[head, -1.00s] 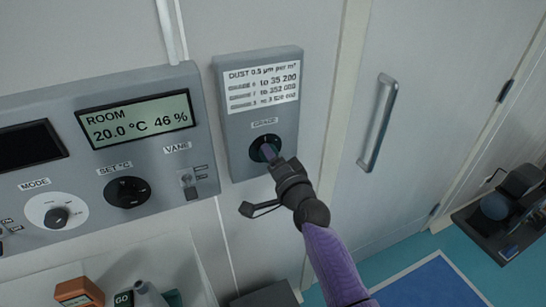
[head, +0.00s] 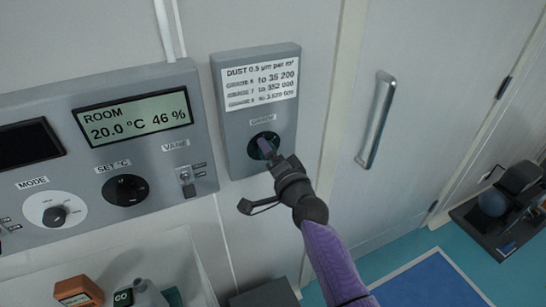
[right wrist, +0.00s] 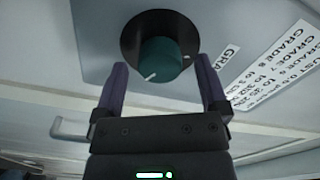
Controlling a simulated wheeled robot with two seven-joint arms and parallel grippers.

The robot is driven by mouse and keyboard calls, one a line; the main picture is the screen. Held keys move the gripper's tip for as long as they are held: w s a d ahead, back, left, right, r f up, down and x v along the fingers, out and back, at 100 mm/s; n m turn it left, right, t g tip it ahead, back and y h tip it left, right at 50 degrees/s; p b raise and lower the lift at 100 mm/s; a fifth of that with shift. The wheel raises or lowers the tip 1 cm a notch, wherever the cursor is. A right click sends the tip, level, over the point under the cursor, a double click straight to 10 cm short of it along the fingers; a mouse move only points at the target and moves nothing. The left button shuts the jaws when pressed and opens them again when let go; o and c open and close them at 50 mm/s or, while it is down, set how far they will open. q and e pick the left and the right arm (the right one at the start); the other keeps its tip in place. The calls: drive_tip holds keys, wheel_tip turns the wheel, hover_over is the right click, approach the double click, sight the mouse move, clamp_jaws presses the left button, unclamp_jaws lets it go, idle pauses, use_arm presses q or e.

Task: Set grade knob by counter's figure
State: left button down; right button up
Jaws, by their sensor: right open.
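The grade knob (head: 263,145) is on a grey wall panel (head: 235,130) under a white dust table (head: 261,84) that lists grades with limits of 35 200, 352 000 and a third, blurred figure. In the right wrist view the knob (right wrist: 161,60) is teal with a white pointer line, on a black round plate. My right gripper (head: 269,151) is at the knob and hides part of it. In the right wrist view its two purple fingers (right wrist: 161,80) are open, one on each side of the knob, with gaps showing. A particle counter's figure cannot be made out. My left gripper is not in view.
A room panel (head: 20,95) to the left shows 20.0 °C and 46 % and bears MODE, SET °C and VANE controls. Below stand an orange device (head: 78,291) and a grey one marked GO (head: 148,294). A door handle (head: 376,120) is to the right.

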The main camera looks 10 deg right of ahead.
drive_tip(key=s+d+p, duration=0.1)
drive_tip(key=s+d, duration=0.1)
drive_tip(key=s, duration=0.7)
drive_tip(key=shift+s+p, duration=0.35)
drive_tip(key=shift+p, duration=0.05)
